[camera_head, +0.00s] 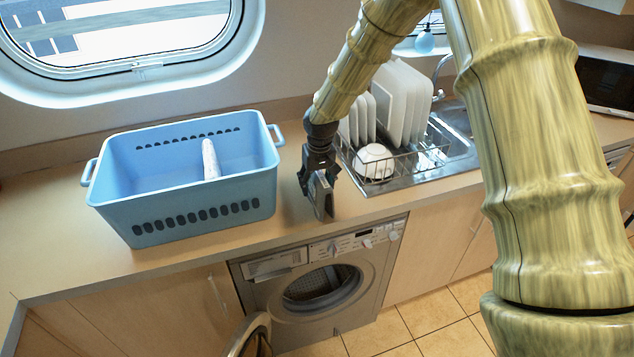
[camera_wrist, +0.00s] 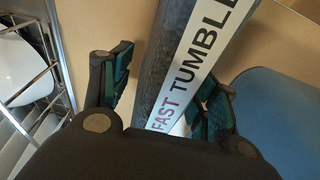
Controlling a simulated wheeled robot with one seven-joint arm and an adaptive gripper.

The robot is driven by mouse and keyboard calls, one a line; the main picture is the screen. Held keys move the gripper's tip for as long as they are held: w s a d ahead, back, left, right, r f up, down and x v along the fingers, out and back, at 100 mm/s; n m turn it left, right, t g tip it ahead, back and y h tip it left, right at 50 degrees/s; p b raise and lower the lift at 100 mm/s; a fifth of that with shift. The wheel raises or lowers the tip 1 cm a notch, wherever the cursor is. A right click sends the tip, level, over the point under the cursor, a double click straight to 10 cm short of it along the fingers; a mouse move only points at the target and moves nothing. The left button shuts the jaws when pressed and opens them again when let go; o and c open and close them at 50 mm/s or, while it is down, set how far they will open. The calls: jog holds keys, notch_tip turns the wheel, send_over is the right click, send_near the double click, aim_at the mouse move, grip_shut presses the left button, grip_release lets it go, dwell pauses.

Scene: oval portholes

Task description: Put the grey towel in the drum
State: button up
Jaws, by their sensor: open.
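My gripper (camera_head: 320,190) points down over the counter, right of the blue basket and near the front edge. In the wrist view its open fingers (camera_wrist: 165,92) stand on either side of a dark grey, rough-looking strip with a white band reading "FAST TUMBLE"; this may be the grey towel (camera_wrist: 154,70). I cannot tell whether the fingers touch it. The washing machine (camera_head: 375,262) is under the counter, its drum (camera_head: 318,286) facing out behind the round opening. Its door (camera_head: 252,338) is swung open to the left.
A blue basket (camera_head: 205,212) stands on the counter with a pale roll (camera_head: 210,160) leaning inside; it also shows in the wrist view (camera_wrist: 275,120). A wire dish rack (camera_head: 410,165) with plates and a white bowl (camera_head: 374,162) stands to the right. The left counter is clear.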

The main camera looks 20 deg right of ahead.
jog(key=r+b, duration=0.1)
jog(key=r, duration=0.3)
jog(key=s+r+b, duration=0.1)
jog(key=r, duration=0.3)
jog(key=r+b, duration=0.1)
jog(key=r, duration=0.3)
jog(key=shift+s, duration=0.4)
